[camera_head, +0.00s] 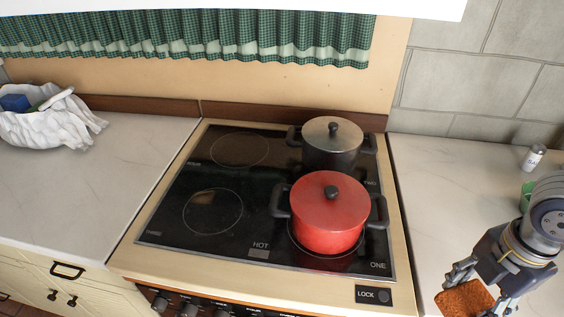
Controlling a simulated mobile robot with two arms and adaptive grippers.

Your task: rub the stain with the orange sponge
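The orange sponge (464,299) is at the bottom right, partly cut off by the frame edge. My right gripper (478,290) has its fingers on either side of the sponge and appears shut on it, over the right counter by the stove's front corner. Whether the sponge touches the counter is unclear. No stain shows clearly. A faint brownish patch on the black cooktop (165,223), at the front left burner ring, could be a mark or a reflection. My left gripper is not in view.
A red lidded pot (327,215) stands on the front right burner, with a dark pot (331,150) behind it. A bowl-shaped white cloth (48,125) with a blue item (14,102) is on the left counter. A shaker (534,157) stands at right. The left burners are clear.

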